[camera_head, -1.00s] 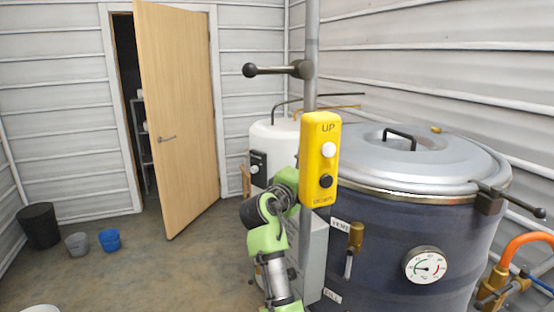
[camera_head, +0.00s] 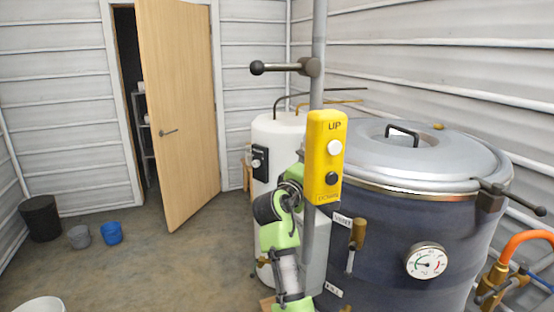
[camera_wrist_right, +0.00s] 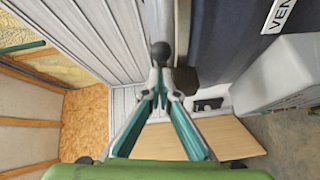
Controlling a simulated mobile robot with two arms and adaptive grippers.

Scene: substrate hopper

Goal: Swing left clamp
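The large dark blue drum (camera_head: 385,245) stands at the right with a grey lid (camera_head: 450,150). A clamp with a dark lever (camera_head: 515,197) sits on the lid's right rim. The lid's left rim is hidden behind the yellow pendant and pole, so no left clamp shows in the head view. In the right wrist view a dark ball knob (camera_wrist_right: 161,52) is at the tips of my right gripper (camera_wrist_right: 160,92). Its fingers converge close together there; whether they grip the lever is unclear. In the head view my right gripper is hidden behind the pendant. My left gripper is not in view.
The yellow UP/DOWN pendant (camera_head: 325,157) hangs by the grey pole (camera_head: 319,30), which carries a ball-ended lever (camera_head: 280,68). A white tank (camera_head: 277,150) stands behind. A gauge (camera_head: 426,261) and a tap (camera_head: 357,235) are on the drum. Floor at the left is mostly clear.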

